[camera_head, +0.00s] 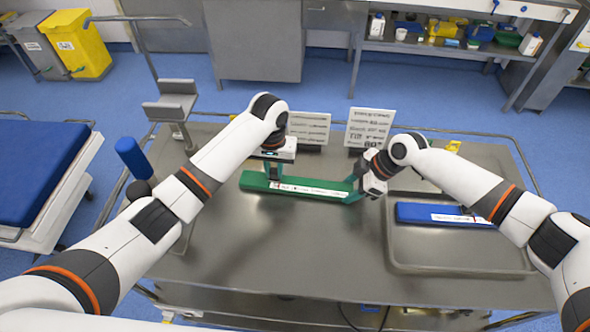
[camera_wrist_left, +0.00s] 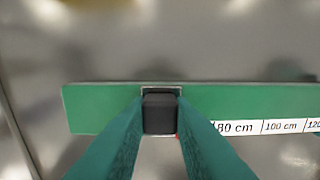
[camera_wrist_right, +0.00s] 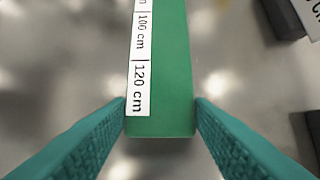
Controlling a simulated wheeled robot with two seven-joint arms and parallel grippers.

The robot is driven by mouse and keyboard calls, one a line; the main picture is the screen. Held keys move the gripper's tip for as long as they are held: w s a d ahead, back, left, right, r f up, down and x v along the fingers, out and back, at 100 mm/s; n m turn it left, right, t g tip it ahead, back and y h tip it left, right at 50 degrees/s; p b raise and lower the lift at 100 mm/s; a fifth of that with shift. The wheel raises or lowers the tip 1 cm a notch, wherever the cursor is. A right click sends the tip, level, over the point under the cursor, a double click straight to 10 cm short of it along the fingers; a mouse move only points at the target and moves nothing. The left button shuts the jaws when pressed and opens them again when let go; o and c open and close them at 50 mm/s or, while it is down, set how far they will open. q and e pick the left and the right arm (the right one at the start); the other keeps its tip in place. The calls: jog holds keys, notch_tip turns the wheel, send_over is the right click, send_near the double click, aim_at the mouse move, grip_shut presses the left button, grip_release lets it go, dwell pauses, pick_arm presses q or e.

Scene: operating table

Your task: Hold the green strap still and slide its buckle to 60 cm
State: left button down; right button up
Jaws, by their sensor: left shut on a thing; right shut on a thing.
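The green strap (camera_head: 252,183) lies flat along the back middle of the steel table, its white scale facing up. In the left wrist view, the strap (camera_wrist_left: 88,108) carries a dark buckle (camera_wrist_left: 160,113) just left of the 80 cm label. The buckle and fingers cover the scale there, so its exact reading is hidden. My left gripper (camera_head: 275,177) is shut on the buckle, one finger on each side. My right gripper (camera_head: 357,188) is shut across the strap's right end, beside the 120 cm label in the right wrist view (camera_wrist_right: 160,118).
A blue strap (camera_head: 418,212) with a white scale lies in a steel tray (camera_head: 450,262) at the right. Two white text cards, a left one (camera_head: 309,128) and a right one (camera_head: 370,127), stand behind the green strap. The table's front middle (camera_head: 290,260) is clear.

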pick_arm(q)
jog(key=shift+a, duration=1.15)
jog(key=shift+w, duration=0.1)
pick_arm(e)
jog(key=shift+d, duration=0.1)
pick_arm(q)
jog(key=c, duration=1.2)
grip_release()
jog(key=shift+c, duration=0.2)
jog(key=shift+d+r, duration=0.1)
jog(key=shift+r, duration=0.35)
notch_tip(320, 180, up, 11)
